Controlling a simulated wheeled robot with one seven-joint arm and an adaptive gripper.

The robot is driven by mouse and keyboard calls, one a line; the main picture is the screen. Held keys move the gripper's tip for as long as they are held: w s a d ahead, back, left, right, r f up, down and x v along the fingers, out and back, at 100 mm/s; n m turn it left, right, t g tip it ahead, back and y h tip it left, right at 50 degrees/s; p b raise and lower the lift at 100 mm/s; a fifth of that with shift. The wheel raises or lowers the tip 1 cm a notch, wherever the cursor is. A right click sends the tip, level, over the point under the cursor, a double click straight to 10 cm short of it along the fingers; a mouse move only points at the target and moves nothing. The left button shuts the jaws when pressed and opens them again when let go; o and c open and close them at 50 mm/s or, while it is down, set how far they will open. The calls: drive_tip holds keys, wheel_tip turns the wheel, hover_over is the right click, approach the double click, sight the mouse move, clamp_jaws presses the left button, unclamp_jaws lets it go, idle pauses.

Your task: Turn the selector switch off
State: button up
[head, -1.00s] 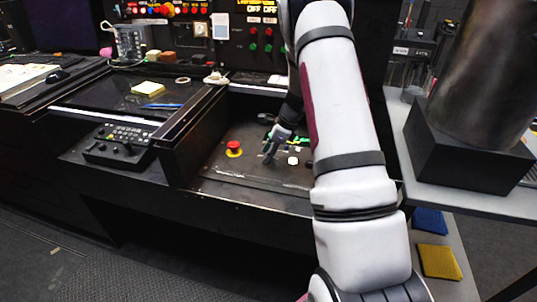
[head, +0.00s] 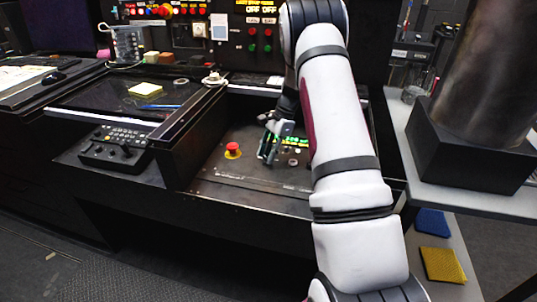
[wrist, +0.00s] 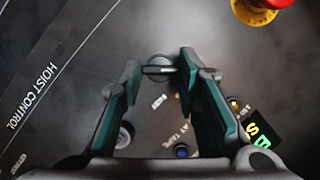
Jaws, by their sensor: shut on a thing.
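The selector switch (wrist: 158,70) shows in the wrist view as a dark knob with a pale line, between my fingertips. The pale line runs across from one finger to the other. My gripper (wrist: 160,66) has its teal-padded fingers shut on the knob's sides. In the head view my gripper (head: 268,153) reaches down to the panel (head: 230,177), to the right of the red stop button. The switch itself is hidden there behind the fingers.
The red stop button (head: 233,149) on its yellow base is near my gripper; it also shows in the wrist view (wrist: 262,8). A blue button (wrist: 181,151), a pale button (wrist: 125,135) and a lit display (wrist: 258,130) are close by. A raised wall (head: 190,135) bounds the panel's left.

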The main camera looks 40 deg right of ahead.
idle(0.6)
drive_tip(key=o, duration=1.2)
drive_tip(key=shift+c, duration=0.2)
drive_tip(key=v, duration=1.2)
